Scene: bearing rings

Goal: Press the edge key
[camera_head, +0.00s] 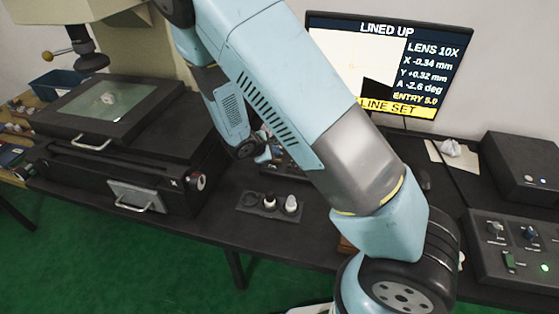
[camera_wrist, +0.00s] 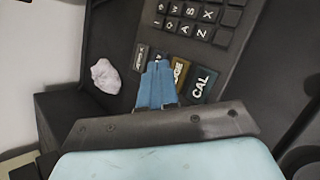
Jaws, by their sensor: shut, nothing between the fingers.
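In the wrist view a dark keypad has a row of larger keys below its letter keys. The edge key (camera_wrist: 181,71) is amber, its label partly covered so that only the end "GE" reads. My gripper (camera_wrist: 158,66) is shut and empty, its blue fingers pointing at this row just left of the edge key and overlapping its left side. I cannot tell whether the tips touch a key. A dark blue CAL key (camera_wrist: 203,84) is to the right of the edge key. In the head view my arm hides most of the keypad.
The monitor (camera_head: 440,70) reads LINED UP, LENS 10X and LINE SET, partly behind my arm. A crumpled white piece (camera_wrist: 106,76) lies left of the keypad. A small tray (camera_head: 258,211) with round parts, the measuring stage (camera_head: 150,115) and a control box (camera_head: 510,245) stand on the bench.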

